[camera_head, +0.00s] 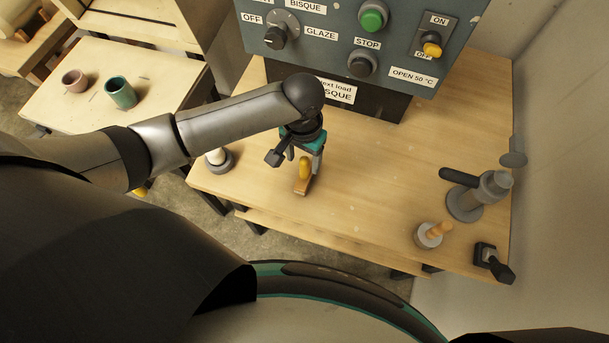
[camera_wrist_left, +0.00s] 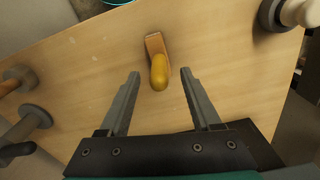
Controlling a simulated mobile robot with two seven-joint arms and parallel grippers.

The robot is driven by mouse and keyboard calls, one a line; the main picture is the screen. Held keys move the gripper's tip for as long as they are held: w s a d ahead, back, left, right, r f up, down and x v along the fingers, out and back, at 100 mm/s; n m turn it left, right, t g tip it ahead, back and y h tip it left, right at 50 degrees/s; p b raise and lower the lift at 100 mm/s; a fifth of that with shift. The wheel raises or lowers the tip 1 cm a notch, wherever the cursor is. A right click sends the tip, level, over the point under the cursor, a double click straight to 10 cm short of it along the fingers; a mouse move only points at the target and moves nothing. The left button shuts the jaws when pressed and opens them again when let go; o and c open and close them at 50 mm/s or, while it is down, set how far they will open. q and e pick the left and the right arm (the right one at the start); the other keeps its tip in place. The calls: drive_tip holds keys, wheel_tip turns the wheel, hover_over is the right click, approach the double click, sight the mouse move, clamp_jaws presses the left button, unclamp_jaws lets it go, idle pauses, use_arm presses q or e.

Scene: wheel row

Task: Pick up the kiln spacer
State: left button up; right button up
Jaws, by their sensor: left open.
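A small wooden block with a rounded yellow grip, which I take to be the kiln spacer (camera_head: 303,170), stands on the bench below the control panel. No label on it shows. My left gripper (camera_head: 299,152) is just above it, pointing down. In the left wrist view the yellow grip (camera_wrist_left: 158,72) lies between the tips of my open left gripper (camera_wrist_left: 159,73), with a gap on each side. The fingers do not appear to touch it. I cannot tell how far the tips are above the block. My right gripper is not in view.
The bench (camera_head: 355,205) is clear around the block. A pale-topped round grey piece (camera_head: 219,160) stands left. To the right are a wooden-handled piece (camera_head: 430,236), a grey cylinder (camera_head: 468,203) and a black fitting (camera_head: 492,262). The panel (camera_head: 330,35) rises behind.

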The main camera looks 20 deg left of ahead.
sight(304, 168)
use_arm(q)
wheel_tip(304, 168, down, 5)
drive_tip(key=shift+d+f+b, duration=0.1)
drive_tip(key=shift+b, duration=0.4)
drive_tip(key=shift+w, duration=0.1)
clamp_jaws()
idle(1.1)
